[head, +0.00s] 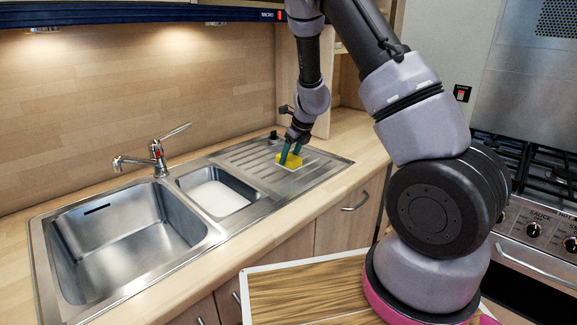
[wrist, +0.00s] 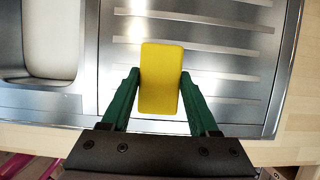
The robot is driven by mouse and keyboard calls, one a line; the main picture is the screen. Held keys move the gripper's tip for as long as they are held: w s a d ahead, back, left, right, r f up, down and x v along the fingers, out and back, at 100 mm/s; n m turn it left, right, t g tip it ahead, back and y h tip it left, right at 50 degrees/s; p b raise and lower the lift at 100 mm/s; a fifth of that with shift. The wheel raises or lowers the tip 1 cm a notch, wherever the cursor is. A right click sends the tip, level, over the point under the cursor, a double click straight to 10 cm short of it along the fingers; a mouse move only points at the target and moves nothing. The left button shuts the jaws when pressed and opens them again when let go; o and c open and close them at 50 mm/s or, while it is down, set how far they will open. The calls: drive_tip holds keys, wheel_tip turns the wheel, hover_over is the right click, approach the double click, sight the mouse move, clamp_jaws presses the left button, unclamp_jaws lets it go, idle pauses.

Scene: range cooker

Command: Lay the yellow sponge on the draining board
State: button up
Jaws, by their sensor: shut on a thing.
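The yellow sponge (head: 289,161) is at the draining board (head: 325,166), the ribbed steel area right of the small basin in the head view. In the wrist view the sponge (wrist: 161,80) lies lengthwise between the green fingers, over the board's ribs (wrist: 225,60). My gripper (head: 291,154) points down and is shut on the sponge; it also shows in the wrist view (wrist: 160,98). I cannot tell whether the sponge's underside touches the board or is slightly above it.
A small basin (head: 217,192) with a white bottom and a large sink basin (head: 130,240) lie left of the board. A tap (head: 157,158) stands behind them. Wooden worktop (head: 345,135) surrounds the steel. A gas cooker (head: 540,215) is at the right.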

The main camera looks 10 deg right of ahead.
sight(290, 165)
drive_tip(key=shift+f, duration=1.95)
drive_tip(key=shift+f, duration=0.15)
drive_tip(key=o, duration=1.2)
